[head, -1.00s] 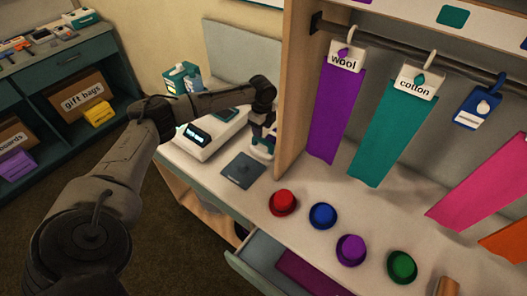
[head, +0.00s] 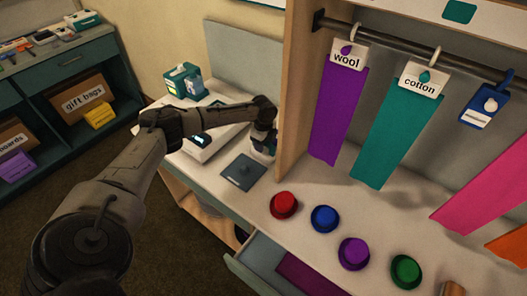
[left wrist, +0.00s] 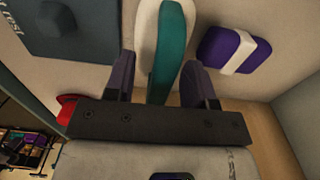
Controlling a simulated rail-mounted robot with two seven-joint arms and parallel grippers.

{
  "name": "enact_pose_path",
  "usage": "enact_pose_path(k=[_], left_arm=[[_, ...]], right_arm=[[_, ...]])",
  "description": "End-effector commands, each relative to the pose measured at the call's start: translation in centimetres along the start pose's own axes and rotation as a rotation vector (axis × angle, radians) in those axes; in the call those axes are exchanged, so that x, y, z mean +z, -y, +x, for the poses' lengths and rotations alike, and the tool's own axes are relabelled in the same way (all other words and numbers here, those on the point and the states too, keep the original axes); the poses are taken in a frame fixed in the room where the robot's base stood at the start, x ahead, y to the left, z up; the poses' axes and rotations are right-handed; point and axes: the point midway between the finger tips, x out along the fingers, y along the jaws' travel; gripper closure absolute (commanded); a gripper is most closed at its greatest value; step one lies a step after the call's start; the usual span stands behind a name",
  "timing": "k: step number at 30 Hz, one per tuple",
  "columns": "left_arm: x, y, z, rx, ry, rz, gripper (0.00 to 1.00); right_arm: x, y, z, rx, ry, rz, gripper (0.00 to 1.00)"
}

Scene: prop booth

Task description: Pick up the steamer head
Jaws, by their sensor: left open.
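The steamer head, a rounded white and teal piece (left wrist: 172,45), stands between the two purple-grey fingers of my left gripper (left wrist: 158,70) in the left wrist view. The fingers are open, one on each side of it, with a gap visible on each side. In the head view my left gripper (head: 266,136) points down at the counter beside the wooden panel. It hides most of the steamer head there. My right gripper is in neither view.
A dark rest plate (head: 243,171) lies left of the gripper, and a purple block with a white band (left wrist: 235,50) lies to its right in the wrist view. The wooden side panel (head: 295,90) is close by. Red (head: 284,204) and other coloured hats stand on the counter.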

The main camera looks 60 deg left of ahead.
Motion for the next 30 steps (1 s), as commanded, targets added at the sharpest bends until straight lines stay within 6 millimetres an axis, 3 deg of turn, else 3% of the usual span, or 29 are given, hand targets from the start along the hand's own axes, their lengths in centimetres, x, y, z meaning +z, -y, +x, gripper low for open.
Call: enact_pose_path(k=[3,19,30], left_arm=[[0.0,0.0,-0.07,0.0,0.0,0.0,0.5],[0.0,0.0,-0.09,0.0,0.0,0.0,1.0],[0.01,0.05,-0.19,-0.001,-0.001,-0.001,1.0]], right_arm=[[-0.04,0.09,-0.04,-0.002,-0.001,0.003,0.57],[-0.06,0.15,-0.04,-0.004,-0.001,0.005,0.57],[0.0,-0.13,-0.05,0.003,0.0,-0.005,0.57]])
